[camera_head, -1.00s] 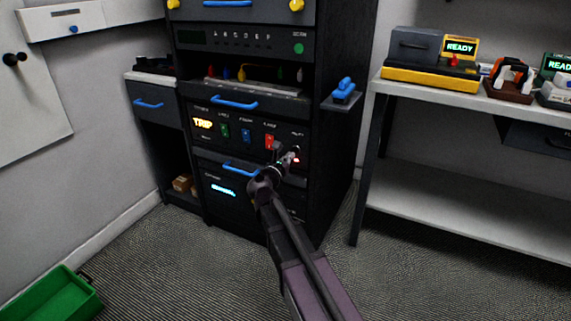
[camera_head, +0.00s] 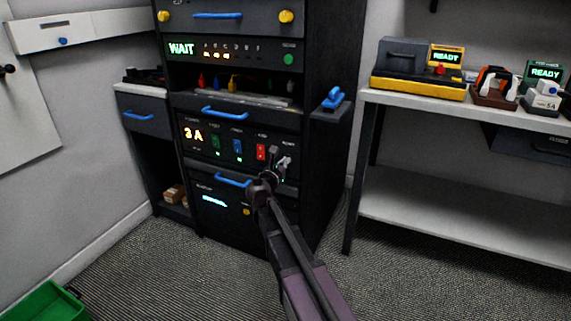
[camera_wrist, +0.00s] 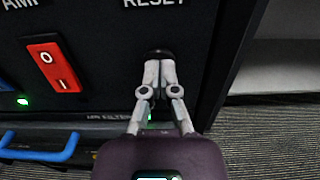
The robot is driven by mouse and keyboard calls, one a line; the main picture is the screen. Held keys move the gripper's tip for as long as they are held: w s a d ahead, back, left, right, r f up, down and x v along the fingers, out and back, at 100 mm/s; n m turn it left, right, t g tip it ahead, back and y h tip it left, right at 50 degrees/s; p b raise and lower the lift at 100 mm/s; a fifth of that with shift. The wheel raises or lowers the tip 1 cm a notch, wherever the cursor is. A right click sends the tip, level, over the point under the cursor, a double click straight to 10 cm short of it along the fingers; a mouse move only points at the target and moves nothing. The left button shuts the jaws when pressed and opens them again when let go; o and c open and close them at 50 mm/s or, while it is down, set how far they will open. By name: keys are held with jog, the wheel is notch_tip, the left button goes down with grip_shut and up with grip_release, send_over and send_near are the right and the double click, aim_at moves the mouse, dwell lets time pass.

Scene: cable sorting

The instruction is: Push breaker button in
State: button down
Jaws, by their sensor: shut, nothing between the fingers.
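The black round breaker button (camera_wrist: 159,53) sits under the RESET label on the dark panel in the wrist view. My gripper (camera_wrist: 159,68) is shut and empty, its fingertips right at the button and covering its lower part; they appear to touch it. In the head view my gripper (camera_head: 284,162) is at the right end of the breaker panel (camera_head: 221,163) and hides the button.
A red rocker switch (camera_wrist: 54,67) is left of the button, with a lit green light (camera_wrist: 22,101) nearby. Blue drawer handles (camera_head: 233,181) stick out below and above the panel. A bench (camera_head: 410,101) with devices stands to the right.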

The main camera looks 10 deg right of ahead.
jog(key=shift+w+d+r, duration=0.15)
jog(key=shift+w+d, duration=0.15)
jog(key=shift+w, duration=0.35)
jog(key=v, duration=1.5)
jog(key=shift+s, duration=0.25)
jog(key=shift+d, duration=0.1)
jog(key=s+d+f+m+g+y+p, duration=0.1)
jog(key=s+d+f+m+g+p, duration=0.1)
jog(key=s+d+f+m+g, duration=0.4)
jog(key=s+d+f+m+g+y+p, duration=0.15)
jog(key=d+m, duration=0.25)
jog(key=m, duration=0.5)
jog(key=s+a+f+m+g+y+p, duration=0.1)
jog(key=s+m+g+y+p, duration=0.25)
jog(key=s+m, duration=0.3)
jog(key=s+a+f+m+g+y+p, duration=0.2)
jog(key=s+m+g+y, duration=0.25)
jog(key=s+m, duration=0.2)
notch_tip(320, 180, up, 38)
jog(key=p, duration=3.7)
jog(key=shift+w+d+m+t+p, duration=0.2)
jog(key=shift+m+t+p, duration=0.1)
jog(key=shift+m+t, duration=0.15)
